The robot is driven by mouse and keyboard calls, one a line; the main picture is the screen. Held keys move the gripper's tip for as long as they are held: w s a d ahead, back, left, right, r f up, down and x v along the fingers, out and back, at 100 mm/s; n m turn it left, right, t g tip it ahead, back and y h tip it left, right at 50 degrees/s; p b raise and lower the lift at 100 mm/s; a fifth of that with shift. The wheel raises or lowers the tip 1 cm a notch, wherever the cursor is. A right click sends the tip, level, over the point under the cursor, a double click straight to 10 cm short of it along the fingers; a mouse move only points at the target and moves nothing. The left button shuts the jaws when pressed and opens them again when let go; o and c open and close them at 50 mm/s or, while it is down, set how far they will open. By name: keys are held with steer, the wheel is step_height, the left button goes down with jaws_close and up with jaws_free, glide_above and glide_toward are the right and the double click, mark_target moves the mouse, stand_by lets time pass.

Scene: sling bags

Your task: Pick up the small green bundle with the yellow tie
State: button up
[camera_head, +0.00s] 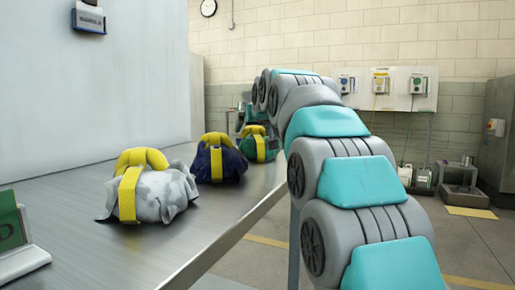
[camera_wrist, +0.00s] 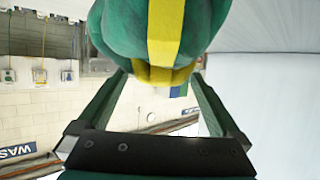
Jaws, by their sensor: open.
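The small green bundle with the yellow tie (camera_head: 258,148) sits on the grey table at the far end of a row of bundles. In the wrist view the green bundle (camera_wrist: 205,22) fills the top middle, with its yellow tie (camera_wrist: 165,35) running down its centre. My gripper (camera_wrist: 158,76) is open, its two fingers spread to the left and right of the bundle's near end. I cannot tell whether the fingers touch it. In the head view the gripper is hard to make out at the far end of my arm, close to the bundle.
A dark blue bundle (camera_head: 217,163) and a larger grey bundle (camera_head: 168,196), both with yellow ties, sit nearer on the table (camera_head: 85,250). A green sign in a holder (camera_head: 18,255) stands at the near left. A pale wall panel (camera_head: 90,100) rises behind the table.

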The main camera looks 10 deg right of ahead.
steer(key=shift+x, duration=1.45)
steer(key=shift+c, duration=0.2)
steer(key=c, duration=1.3)
steer(key=shift+c, duration=0.2)
